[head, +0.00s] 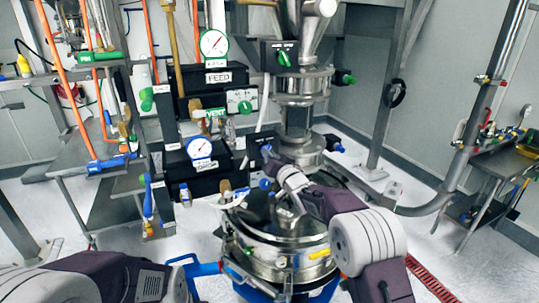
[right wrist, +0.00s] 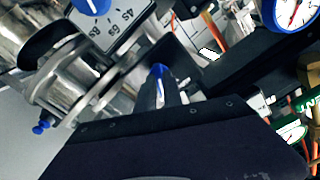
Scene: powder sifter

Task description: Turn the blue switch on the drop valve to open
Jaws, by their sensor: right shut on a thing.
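The drop valve (head: 308,158) is the metal flanged section below the clear tube in the head view. A black box (head: 257,142) sits at its left. My right gripper (head: 272,158) reaches up to this box from below. In the right wrist view my gripper (right wrist: 160,88) is shut on the blue switch (right wrist: 160,69), of which only a small blue part shows between the fingertips. The fingers hide the rest, so I cannot tell which way the switch points. My left arm shows at the bottom left of the head view, with its gripper out of the picture.
A white dial (right wrist: 105,28) with a blue knob is close to my right gripper. A metal vessel (head: 280,262) stands below my right arm.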

